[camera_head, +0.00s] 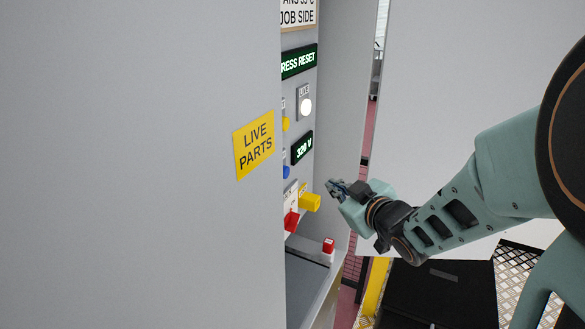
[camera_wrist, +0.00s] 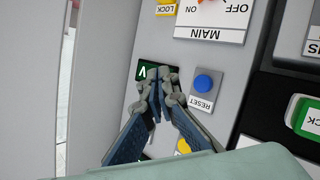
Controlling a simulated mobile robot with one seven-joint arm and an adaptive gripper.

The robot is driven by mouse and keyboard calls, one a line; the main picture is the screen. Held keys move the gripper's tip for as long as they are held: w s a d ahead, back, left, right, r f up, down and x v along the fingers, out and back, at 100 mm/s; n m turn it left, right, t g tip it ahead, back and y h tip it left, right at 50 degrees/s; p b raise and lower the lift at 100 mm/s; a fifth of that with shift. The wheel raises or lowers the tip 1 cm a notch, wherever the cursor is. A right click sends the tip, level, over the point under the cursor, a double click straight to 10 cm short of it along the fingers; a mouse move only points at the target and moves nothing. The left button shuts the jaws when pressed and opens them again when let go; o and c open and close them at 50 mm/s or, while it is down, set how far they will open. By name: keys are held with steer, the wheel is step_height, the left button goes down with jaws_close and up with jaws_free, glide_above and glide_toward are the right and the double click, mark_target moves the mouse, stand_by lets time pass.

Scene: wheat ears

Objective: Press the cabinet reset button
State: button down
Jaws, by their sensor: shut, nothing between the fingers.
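The blue round reset button (camera_wrist: 203,83) sits on a light plate marked RESET on the grey cabinet panel. In the head view the blue button (camera_head: 286,172) is partly hidden by the cabinet's front edge. A green display (camera_head: 298,62) near the top of the panel reads "RESS RESET", its start cut off. My gripper (camera_head: 333,186) is in front of the open cabinet, to the right of the button. In the wrist view my gripper's fingertips (camera_wrist: 158,78) are together and empty, left of the blue button. I cannot tell the gap to the panel.
A yellow lock handle (camera_head: 311,202) and a red switch (camera_head: 291,220) sit below the green 320 V display (camera_head: 302,148). A lit white lamp (camera_head: 306,106) and a yellow button (camera_head: 285,124) are above. A red-topped item (camera_head: 328,245) stands on the ledge. A large grey panel (camera_head: 430,100) rises at right.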

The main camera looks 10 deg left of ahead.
mark_target(289, 173)
steer(key=shift+a, duration=0.1)
steer(key=w+a+b, duration=0.2)
steer(key=w+a, duration=0.1)
steer(key=a, duration=0.5)
steer(key=shift+b, duration=0.35)
steer(key=shift+a, duration=0.15)
stand_by(1.0)
steer(key=shift+w+a+b, duration=0.2)
steer(key=shift+a+b, duration=0.1)
steer(key=shift+b, duration=0.1)
steer(key=shift+w+a+b, duration=0.2)
steer(key=shift+a+b, duration=0.3)
steer(key=shift+a, duration=0.1)
stand_by(0.6)
steer(key=shift+d+r, duration=0.1)
steer(key=shift+d, duration=0.1)
steer(key=shift+s+d+p, duration=0.3)
steer(key=shift+s+d, duration=0.1)
steer(key=shift+d, duration=0.35)
